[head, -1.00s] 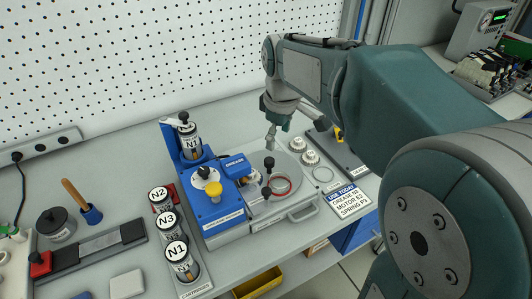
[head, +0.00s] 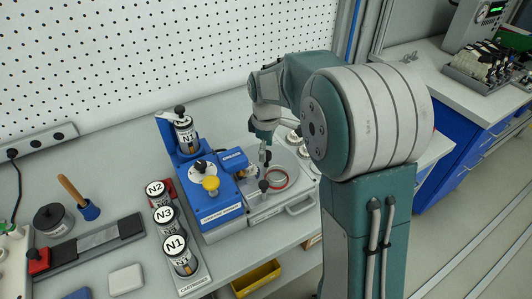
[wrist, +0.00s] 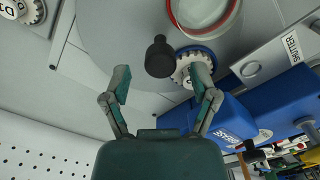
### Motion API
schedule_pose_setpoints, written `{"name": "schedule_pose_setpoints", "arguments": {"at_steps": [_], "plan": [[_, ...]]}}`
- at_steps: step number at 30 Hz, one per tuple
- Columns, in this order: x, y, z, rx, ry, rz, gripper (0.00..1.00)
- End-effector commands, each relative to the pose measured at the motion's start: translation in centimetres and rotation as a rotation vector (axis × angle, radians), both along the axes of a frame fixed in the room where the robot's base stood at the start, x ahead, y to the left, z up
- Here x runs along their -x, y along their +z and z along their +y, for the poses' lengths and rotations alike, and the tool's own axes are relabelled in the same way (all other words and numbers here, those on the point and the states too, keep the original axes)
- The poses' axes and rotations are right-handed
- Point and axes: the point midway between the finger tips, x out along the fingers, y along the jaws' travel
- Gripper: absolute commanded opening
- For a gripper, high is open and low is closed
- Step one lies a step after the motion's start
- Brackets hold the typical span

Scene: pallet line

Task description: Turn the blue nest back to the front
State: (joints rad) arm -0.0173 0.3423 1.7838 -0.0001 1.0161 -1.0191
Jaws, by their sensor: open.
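My gripper (wrist: 161,76) is open and empty in the wrist view. A black knob (wrist: 160,57) on the grey turntable (wrist: 115,30) lies between and just beyond its fingertips. The blue nest (wrist: 212,53) is a blue ring around a white toothed part, right of the knob and partly behind the right finger. The red-ringed nest (wrist: 203,34) is at the top of that view. In the head view, my gripper (head: 263,155) is over the back part of the turntable (head: 290,165), and the red ring (head: 285,184) is at the front. The blue nest cannot be made out there.
The blue grease unit (head: 213,205) stands left of the turntable, and a shutter plate (wrist: 270,60) lies close to the nests. Labelled cartridges (head: 165,216) stand farther left. Toothed parts (wrist: 22,10) lie beside the turntable. A yellow bin (head: 256,278) is below the bench edge.

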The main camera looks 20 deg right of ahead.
Motion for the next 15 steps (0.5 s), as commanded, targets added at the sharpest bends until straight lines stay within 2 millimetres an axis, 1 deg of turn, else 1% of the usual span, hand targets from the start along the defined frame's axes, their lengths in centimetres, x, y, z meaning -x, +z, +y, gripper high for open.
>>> {"name": "schedule_pose_setpoints", "arguments": {"at_steps": [1,3,6,14,15], "plan": [[0.0,-0.7,0.0,0.0,0.0,0.002,0.77],[0.0,-1.3,0.0,-0.001,0.0,0.001,0.77],[0.0,-1.8,0.0,0.001,-0.001,-0.001,0.77],[0.0,-1.9,0.0,0.0,-0.001,-0.001,0.77],[0.0,-1.9,0.0,0.0,-0.001,-0.001,0.59]]}}
